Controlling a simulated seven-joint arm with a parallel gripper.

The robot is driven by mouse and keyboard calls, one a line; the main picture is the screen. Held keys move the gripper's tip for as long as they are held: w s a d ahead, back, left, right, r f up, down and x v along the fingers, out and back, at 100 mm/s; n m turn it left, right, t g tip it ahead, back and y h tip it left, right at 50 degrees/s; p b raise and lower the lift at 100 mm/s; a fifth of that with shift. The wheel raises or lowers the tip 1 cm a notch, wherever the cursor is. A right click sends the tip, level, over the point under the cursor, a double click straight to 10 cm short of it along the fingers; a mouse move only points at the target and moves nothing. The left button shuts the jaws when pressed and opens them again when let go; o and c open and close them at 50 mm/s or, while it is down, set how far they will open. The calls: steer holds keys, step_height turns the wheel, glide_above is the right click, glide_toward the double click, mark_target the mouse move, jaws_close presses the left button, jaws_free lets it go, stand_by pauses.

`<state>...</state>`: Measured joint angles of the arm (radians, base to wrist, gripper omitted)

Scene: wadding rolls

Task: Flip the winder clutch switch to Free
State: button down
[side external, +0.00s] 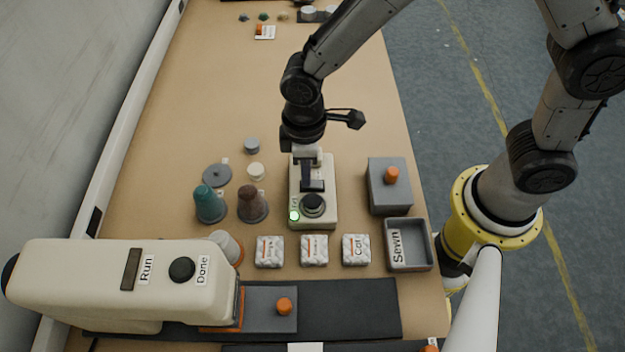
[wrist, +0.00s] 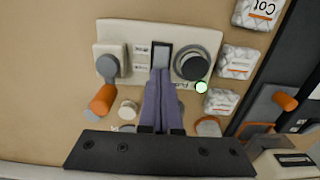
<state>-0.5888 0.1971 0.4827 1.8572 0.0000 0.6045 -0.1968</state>
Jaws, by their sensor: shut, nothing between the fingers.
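The winder is a cream box (side external: 327,208) in the middle of the table, and its panel also shows in the wrist view (wrist: 118,33). A dark switch (wrist: 161,52) sits in the panel's middle, with small labels beside it too blurred to read. A round dark knob (wrist: 192,65) and a lit green lamp (wrist: 201,87) lie to its right. My gripper (wrist: 160,72) is shut and empty, its fingertips at the near end of the switch; I cannot tell whether they touch it. In the side view my gripper (side external: 308,165) is over the box's far half, and the switch's position is unclear.
Teal (side external: 209,206) and brown (side external: 252,205) cones stand left of the winder. A grey box with an orange knob (side external: 390,196) and a "Sewn" tray (side external: 421,246) stand right. Several wrapped packs (side external: 314,250) lie in front, before a cream machine (side external: 90,275). The table beyond is mostly clear.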

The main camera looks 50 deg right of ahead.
steer(key=shift+f, duration=0.25)
steer(key=shift+r, duration=3.55)
steer(key=d+r+m+t+y, duration=0.1)
steer(key=d+r+m+t, duration=0.25)
steer(key=d+r, duration=0.85)
steer(key=s+d+r+m+t, duration=0.2)
steer(key=s+d+r+m, duration=0.1)
steer(key=s+d+r, duration=0.3)
steer(key=s+d+f+m+h, duration=0.1)
steer(key=s+d+f+m, duration=0.1)
steer(key=s, duration=0.5)
steer(key=shift+s+f, duration=0.4)
steer(key=shift+f, duration=0.5)
